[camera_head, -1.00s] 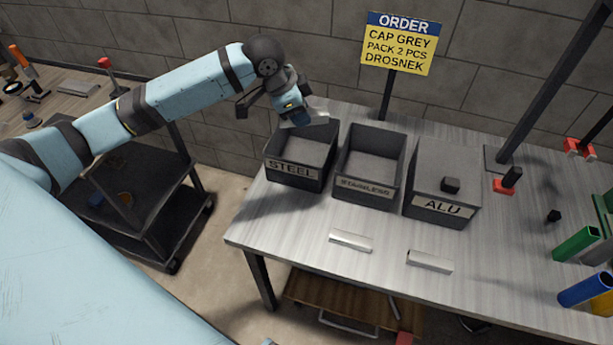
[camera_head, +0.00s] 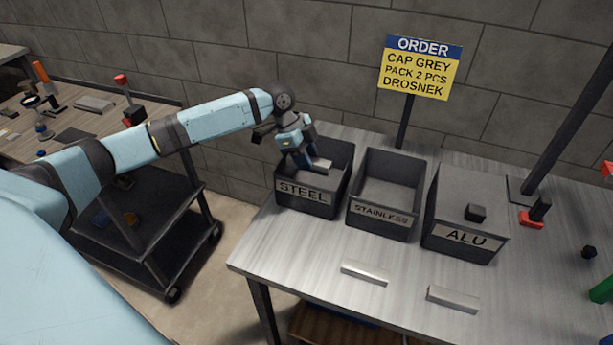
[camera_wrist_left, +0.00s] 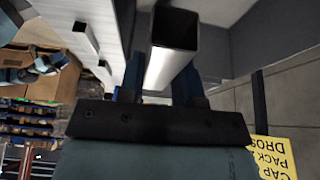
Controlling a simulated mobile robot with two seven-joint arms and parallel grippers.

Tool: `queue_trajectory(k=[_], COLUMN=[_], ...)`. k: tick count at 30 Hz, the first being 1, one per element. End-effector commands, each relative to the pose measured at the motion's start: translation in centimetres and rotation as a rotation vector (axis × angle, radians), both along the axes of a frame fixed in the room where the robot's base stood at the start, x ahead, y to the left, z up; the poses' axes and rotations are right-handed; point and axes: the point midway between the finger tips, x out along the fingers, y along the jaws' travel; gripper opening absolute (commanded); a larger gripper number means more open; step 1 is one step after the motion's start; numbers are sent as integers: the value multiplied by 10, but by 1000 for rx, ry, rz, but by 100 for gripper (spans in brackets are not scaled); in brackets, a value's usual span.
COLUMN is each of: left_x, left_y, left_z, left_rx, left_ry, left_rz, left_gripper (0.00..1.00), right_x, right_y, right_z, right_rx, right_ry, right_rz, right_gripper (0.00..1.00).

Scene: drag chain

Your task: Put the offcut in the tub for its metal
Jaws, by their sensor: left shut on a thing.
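My left gripper (camera_head: 308,162) is shut on the offcut (camera_head: 321,166), a short silvery piece. In the left wrist view the offcut (camera_wrist_left: 173,52) is a hollow square tube between the fingers. In the head view the gripper points down into the opening of the STEEL tub (camera_head: 308,198), and the offcut shows at or below rim height. I cannot tell whether it touches the tub. The STAINLESS tub (camera_head: 381,217) and the ALU tub (camera_head: 465,239) stand to the right. My right gripper is not in view.
Two silvery bars, a left one (camera_head: 365,273) and a right one (camera_head: 453,298), lie on the table (camera_head: 300,265) before the tubs. A small black block (camera_head: 475,212) shows at the ALU tub. An order sign (camera_head: 420,68) stands behind. A dark cart (camera_head: 150,235) is at left.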

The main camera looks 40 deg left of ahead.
Motion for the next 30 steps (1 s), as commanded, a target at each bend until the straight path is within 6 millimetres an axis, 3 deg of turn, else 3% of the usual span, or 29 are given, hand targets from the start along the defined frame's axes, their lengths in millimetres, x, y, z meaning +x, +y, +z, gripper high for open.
queue_trajectory(k=[16,30], left_x=[0,0], left_y=[0,0], left_z=[-62,-70], left_rx=[0,0], left_ry=[0,-1], left_rz=[1,-1], left_gripper=[5,5], right_x=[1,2], right_y=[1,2], right_z=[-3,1], right_rx=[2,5], right_ry=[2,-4], right_rz=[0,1], right_gripper=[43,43])
